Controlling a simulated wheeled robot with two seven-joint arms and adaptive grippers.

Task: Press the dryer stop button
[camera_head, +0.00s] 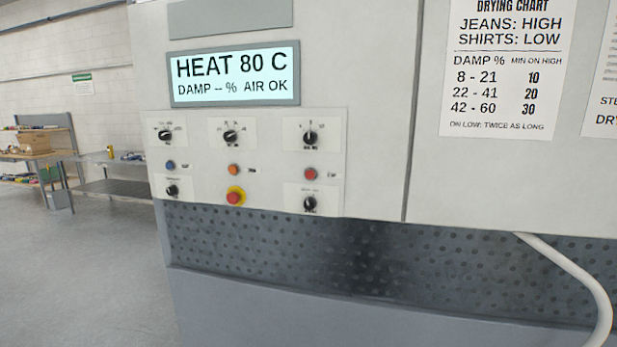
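The machine's control panel (272,125) faces me, left of the picture's middle. A red button (310,173) sits on its right side, between two black knobs; the small label beside it is too blurred to read. A blue button (170,165) and an orange button (233,169) sit to its left in about the same row. A larger red mushroom button (234,198) on a yellow ring is below the orange one. The display (235,74) above reads "HEAT 80 C" and "DAMP -- % AIR OK". Neither of my grippers is in view.
A drying chart (507,66) is on the cabinet at the right. A pale hose (580,272) curves down at lower right. A dark stain (370,260) marks the dimpled lower panel. Benches (115,188) stand far left, with open floor (80,270) before them.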

